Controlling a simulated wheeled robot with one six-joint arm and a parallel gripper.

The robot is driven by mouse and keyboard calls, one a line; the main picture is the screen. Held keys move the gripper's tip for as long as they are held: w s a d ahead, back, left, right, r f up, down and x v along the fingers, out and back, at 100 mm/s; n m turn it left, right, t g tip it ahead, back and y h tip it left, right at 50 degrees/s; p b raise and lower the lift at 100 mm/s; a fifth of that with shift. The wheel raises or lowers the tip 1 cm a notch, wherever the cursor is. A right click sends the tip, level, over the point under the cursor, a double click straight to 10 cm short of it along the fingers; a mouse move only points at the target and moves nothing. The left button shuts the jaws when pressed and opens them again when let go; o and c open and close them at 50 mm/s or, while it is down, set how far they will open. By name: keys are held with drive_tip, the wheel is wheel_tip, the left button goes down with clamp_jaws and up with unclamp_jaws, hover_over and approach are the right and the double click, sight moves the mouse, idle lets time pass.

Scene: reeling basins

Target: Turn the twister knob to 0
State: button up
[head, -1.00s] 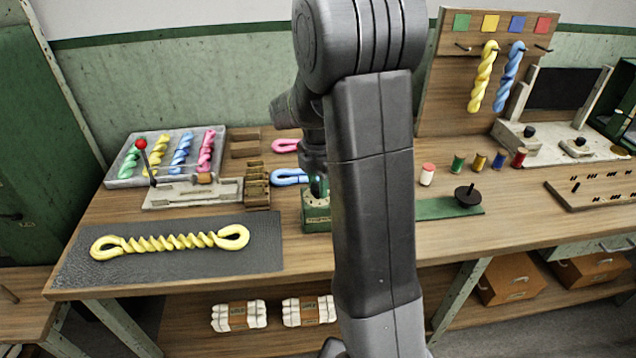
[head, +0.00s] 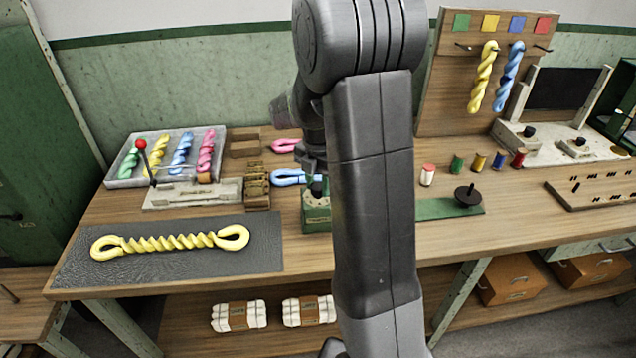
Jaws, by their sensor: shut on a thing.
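The twister is a green machine. Its box (head: 317,218) stands near the front middle of the bench, partly hidden behind my arm. A small dark knob (head: 318,188) shows on top of the box. My gripper (head: 316,180) points down over the box and is shut on the knob; the fingertips are small and partly hidden. The knob's marks and the number it points to are too small to read. The twister's green base (head: 430,209) shows again right of my arm, with a dark round crank (head: 468,195) on it.
A twisted yellow skein (head: 170,242) lies on a dark mat (head: 240,262) at the front left. A tray (head: 125,180) of coloured skeins and a red-knobbed lever (head: 141,145) stand behind it. Blue (head: 290,177) and pink loops lie close by the twister. Several spools stand to the right.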

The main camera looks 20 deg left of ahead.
sight(318, 186)
drive_tip(key=o, duration=1)
wheel_tip(318, 186, up, 14)
drive_tip(key=shift+b, duration=0.3)
drive_tip(key=shift+f, duration=0.1)
wheel_tip(318, 186, down, 14)
drive_tip(key=shift+r+p, duration=0.1)
drive_tip(key=shift+p, duration=0.2)
idle(0.4)
